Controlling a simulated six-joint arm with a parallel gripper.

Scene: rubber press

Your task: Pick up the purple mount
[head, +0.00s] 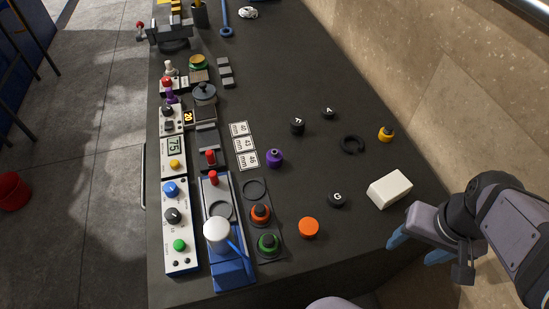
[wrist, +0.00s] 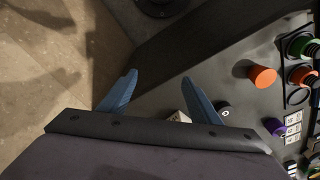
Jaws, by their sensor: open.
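The purple mount (head: 274,158) stands on the dark bench near the middle, just right of the white number cards. It also shows at the right of the wrist view (wrist: 273,126), partly cut off by other items' crowding. My gripper (head: 420,250) is at the right front edge of the bench, well away from the mount. Its two blue fingers (wrist: 160,93) are spread apart with nothing between them that I can see held.
A white block (head: 390,190) lies near my gripper. An orange mount (head: 309,227), black pieces (head: 337,199), a black ring (head: 352,144) and a yellow piece (head: 386,134) surround the purple mount's right side. The blue press (head: 232,270) and control boxes (head: 181,255) stand left.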

